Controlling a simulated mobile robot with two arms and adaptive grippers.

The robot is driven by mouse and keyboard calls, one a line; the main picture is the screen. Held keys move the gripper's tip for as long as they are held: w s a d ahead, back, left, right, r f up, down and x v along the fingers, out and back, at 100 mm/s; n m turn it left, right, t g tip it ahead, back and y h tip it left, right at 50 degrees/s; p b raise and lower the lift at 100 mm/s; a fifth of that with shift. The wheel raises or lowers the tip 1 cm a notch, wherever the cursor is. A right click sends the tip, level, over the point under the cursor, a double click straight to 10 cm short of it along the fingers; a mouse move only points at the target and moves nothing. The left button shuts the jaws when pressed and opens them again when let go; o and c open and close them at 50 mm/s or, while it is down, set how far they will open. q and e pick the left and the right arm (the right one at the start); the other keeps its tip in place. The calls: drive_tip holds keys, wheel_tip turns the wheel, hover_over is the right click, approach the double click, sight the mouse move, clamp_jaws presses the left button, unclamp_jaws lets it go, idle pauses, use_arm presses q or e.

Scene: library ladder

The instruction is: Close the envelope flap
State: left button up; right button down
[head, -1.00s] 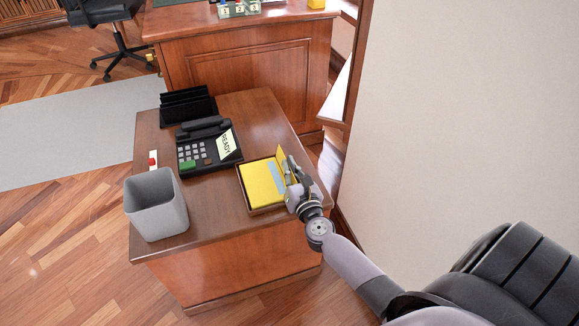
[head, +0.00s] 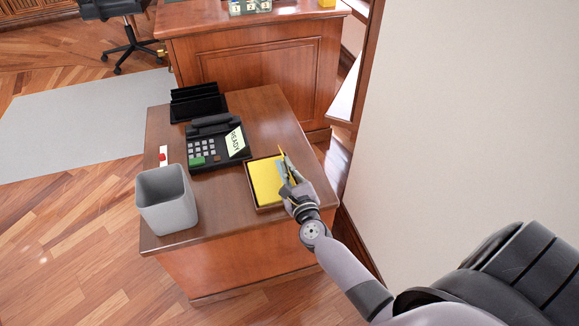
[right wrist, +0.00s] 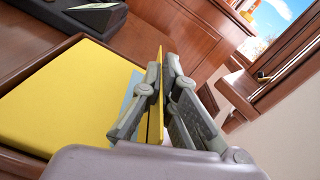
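A yellow envelope (head: 264,182) lies in a shallow brown tray (head: 250,195) on the small wooden desk. It fills the left of the right wrist view (right wrist: 60,95). Its yellow flap (right wrist: 158,75) stands up nearly edge-on along the envelope's right side. A light blue strip (right wrist: 128,100) shows beside the flap. My right gripper (head: 288,177) is at the flap. In the right wrist view its fingers (right wrist: 160,85) close in on both sides of the flap and appear shut on it. The flap's lower part is partly hidden by the fingers. My left gripper is out of view.
A black phone (head: 217,146) with a "READY" card stands left of the tray. A black organizer (head: 197,104) is behind it, and a grey bin (head: 167,205) is at the desk's left front. A wall and wooden frame rise at the right.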

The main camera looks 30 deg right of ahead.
drive_tip(key=c, duration=2.3)
unclamp_jaws()
drive_tip(key=o, duration=0.4)
drive_tip(key=v, duration=1.2)
drive_tip(key=shift+f, duration=0.1)
